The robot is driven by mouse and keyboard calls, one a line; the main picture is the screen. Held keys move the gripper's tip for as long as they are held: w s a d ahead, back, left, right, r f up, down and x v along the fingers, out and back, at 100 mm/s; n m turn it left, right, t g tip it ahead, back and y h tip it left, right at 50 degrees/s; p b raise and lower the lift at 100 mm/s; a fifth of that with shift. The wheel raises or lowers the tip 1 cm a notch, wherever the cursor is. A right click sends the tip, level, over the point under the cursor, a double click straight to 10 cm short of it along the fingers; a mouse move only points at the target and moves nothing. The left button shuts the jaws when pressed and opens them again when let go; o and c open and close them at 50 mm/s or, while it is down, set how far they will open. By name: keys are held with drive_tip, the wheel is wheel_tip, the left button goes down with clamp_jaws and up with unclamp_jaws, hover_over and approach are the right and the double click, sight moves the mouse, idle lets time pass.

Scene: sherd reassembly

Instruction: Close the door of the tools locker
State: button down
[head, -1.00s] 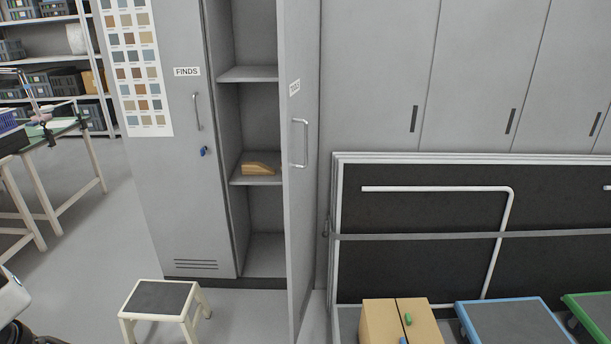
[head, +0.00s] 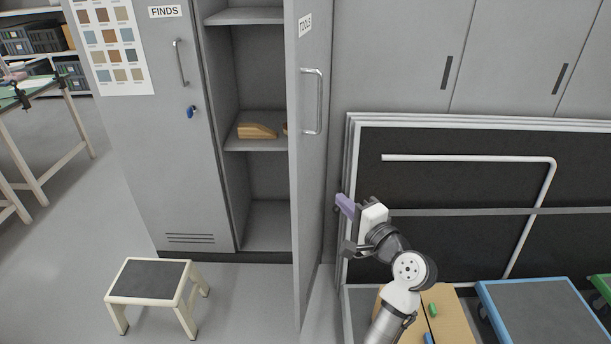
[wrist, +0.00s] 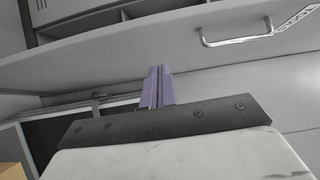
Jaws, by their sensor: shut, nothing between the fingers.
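The tools locker stands open, with its grey door (head: 309,190) swung out toward me and seen at a steep angle. The door carries a TOOLS label (head: 305,25) and a vertical bar handle (head: 312,102). Inside, a wooden piece (head: 257,131) lies on a shelf (head: 262,146). My gripper (head: 342,203), with purple fingers, is to the right of the door and below the handle, and is shut and empty. In the wrist view the shut fingers (wrist: 157,86) point toward the door (wrist: 130,62), with the handle (wrist: 240,37) to the upper right. Contact with the door cannot be told.
The FINDS locker (head: 185,130) is shut, left of the tools locker. A step stool (head: 150,279) stands on the floor before it. Framed dark panels (head: 450,185) lean at the right. A blue-edged cart (head: 535,310) and a wooden box (head: 448,305) stand at the lower right.

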drive_tip(key=p, duration=0.3)
approach(299, 173)
drive_tip(key=w, duration=0.4)
drive_tip(key=shift+w+a, duration=0.2)
drive_tip(key=shift+a, duration=0.25)
drive_tip(key=shift+w+a, duration=0.2)
drive_tip(key=shift+a, duration=0.25)
drive_tip(key=shift+w+a+f, duration=0.1)
drive_tip(key=shift+w+a, duration=0.05)
drive_tip(key=shift+a, duration=0.35)
drive_tip(key=shift+a, duration=0.15)
